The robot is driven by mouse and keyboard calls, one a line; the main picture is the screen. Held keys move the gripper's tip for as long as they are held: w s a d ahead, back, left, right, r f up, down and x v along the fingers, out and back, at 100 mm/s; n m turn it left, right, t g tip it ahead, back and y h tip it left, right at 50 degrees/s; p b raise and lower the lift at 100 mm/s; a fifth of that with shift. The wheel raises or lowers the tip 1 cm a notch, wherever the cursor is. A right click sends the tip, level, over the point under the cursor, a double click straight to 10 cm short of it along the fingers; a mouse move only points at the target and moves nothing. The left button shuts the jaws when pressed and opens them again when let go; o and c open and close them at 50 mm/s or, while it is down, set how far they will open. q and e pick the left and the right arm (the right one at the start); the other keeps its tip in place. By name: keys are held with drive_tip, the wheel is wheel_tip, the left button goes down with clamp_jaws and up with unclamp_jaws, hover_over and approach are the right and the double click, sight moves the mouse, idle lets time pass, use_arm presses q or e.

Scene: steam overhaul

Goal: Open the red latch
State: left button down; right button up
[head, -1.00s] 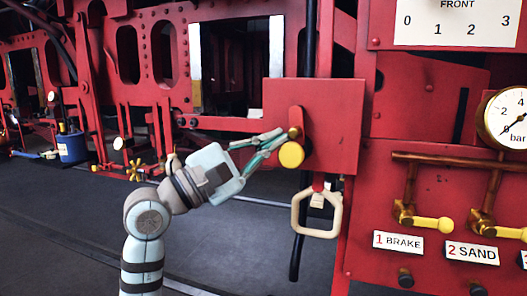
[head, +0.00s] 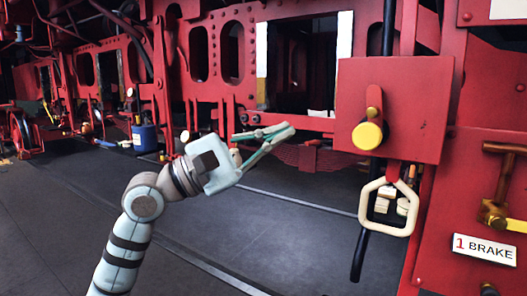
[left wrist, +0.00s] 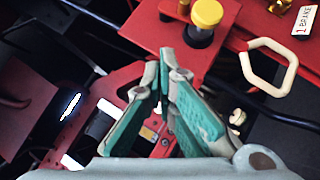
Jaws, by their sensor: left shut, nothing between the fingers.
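The red latch (head: 375,98) is a short upright bar on a square red plate (head: 420,90). A round yellow knob (head: 367,135) sits at its lower end. In the left wrist view the knob (left wrist: 207,12) shows at the top, beyond the fingertips. My left gripper (head: 290,131) has its teal fingers together, with nothing between them. It is left of the plate and apart from the knob in the head view. The fingertips also show in the left wrist view (left wrist: 164,62). My right gripper is not in view.
A cream ring handle (head: 387,230) hangs below the plate, beside a black hose (head: 361,250). Brass piping (head: 505,180) and a "1 BRAKE" label (head: 485,249) are at the right. A blue can (head: 145,137) stands at the back left. The grey floor in front is open.

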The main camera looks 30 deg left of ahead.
use_arm(q)
drive_tip(key=shift+b+v, duration=0.3)
drive_tip(key=shift+v, duration=0.7)
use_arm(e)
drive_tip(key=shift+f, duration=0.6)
use_arm(q)
drive_tip(key=shift+a+r, duration=0.1)
drive_tip(key=shift+r, duration=0.05)
